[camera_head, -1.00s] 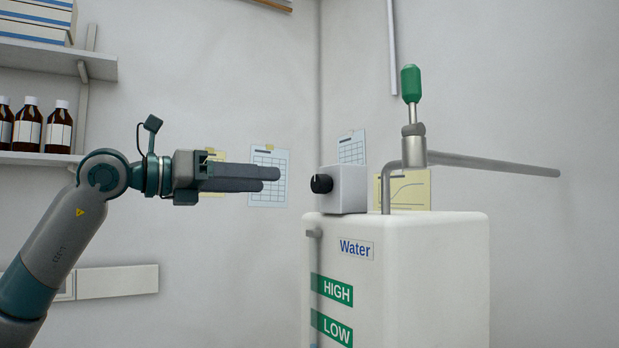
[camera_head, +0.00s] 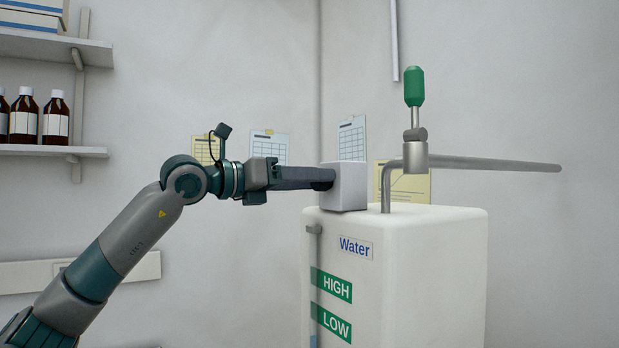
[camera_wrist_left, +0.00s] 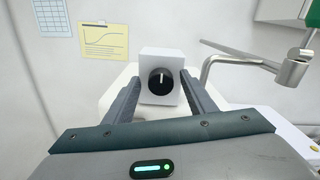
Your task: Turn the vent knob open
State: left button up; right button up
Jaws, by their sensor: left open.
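The vent knob is a round black knob with a white pointer line on the front of a light grey box (camera_head: 345,187). In the left wrist view the knob (camera_wrist_left: 160,83) shows clearly, its line pointing about straight up. My left gripper (camera_head: 325,178) is level with the box, its fingertips at the knob and hiding most of it in the head view. In the wrist view the fingers (camera_wrist_left: 158,88) are open, one on each side of the knob, with gaps visible. I cannot tell whether they touch the box. My right gripper is not in view.
The box sits on a white water tank (camera_head: 440,250) with HIGH and LOW labels. A bent pipe (camera_head: 480,162) and a green-handled lever (camera_head: 414,88) stand to the right. Shelves with brown bottles (camera_head: 55,118) are at left. Papers hang on the wall behind.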

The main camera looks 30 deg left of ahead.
pick_arm(q)
jog(key=c, duration=1.1)
jog(key=shift+o, duration=0.3)
jog(key=shift+m+b, duration=0.3)
jog(key=shift+m, duration=0.1)
jog(key=m+b, duration=0.1)
jog(key=m, duration=0.7)
jog(key=m+b, duration=0.1)
jog(key=m, duration=0.8)
jog(key=shift+s+d+f, duration=0.1)
jog(key=shift+d, duration=0.1)
